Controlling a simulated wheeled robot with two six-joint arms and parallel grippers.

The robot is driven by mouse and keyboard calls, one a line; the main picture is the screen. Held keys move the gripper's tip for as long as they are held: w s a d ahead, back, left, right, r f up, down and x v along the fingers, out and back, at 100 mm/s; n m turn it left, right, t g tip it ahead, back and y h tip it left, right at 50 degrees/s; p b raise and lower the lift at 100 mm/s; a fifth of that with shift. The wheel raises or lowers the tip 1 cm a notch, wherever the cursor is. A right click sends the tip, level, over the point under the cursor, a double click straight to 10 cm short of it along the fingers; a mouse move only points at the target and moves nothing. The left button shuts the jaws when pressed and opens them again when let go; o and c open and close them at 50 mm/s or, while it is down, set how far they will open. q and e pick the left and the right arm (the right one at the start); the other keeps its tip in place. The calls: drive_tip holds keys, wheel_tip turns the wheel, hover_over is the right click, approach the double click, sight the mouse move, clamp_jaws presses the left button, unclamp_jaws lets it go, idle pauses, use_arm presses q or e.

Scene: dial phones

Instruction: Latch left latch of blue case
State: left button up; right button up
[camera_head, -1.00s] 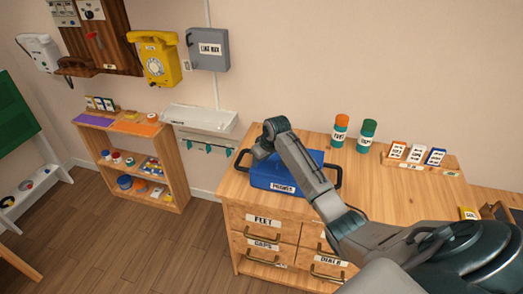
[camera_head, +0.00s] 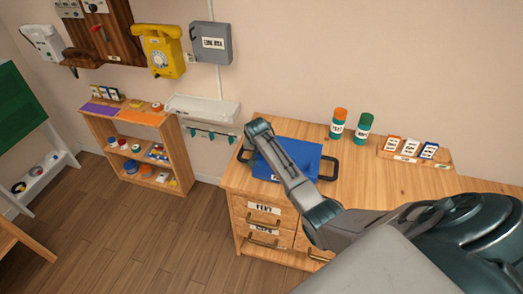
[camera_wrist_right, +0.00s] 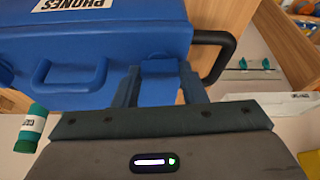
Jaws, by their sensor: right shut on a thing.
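The blue case (camera_head: 312,152) stands on the wooden desk with its lid down and a black handle at each side. The wrist view shows its front (camera_wrist_right: 110,25) upside down, with a white PHONES label, a blue loop (camera_wrist_right: 70,75) and a blue latch tab (camera_wrist_right: 160,66). My right gripper (camera_wrist_right: 160,76) is at this tab, one finger on each side of it. In the head view my right arm crosses in front of the case and hides part of it, and the fingertips are hidden. My left gripper is not in view.
Two jars (camera_head: 337,124) and a card rack (camera_head: 414,150) stand at the back of the desk (camera_head: 370,175). A low shelf (camera_head: 150,150) stands to the left. A yellow phone (camera_head: 160,50) and grey box (camera_head: 211,43) hang on the wall. The floor left of the desk is clear.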

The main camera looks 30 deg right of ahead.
drive_tip(key=shift+m, duration=0.6)
drive_tip(key=shift+g, duration=0.3)
drive_tip(key=o, duration=1)
drive_tip(key=b+v, duration=0.3)
drive_tip(key=v, duration=0.7)
drive_tip(key=shift+s+a+r, duration=0.15)
drive_tip(key=shift+a+r, duration=0.1)
drive_tip(key=shift+r, duration=0.1)
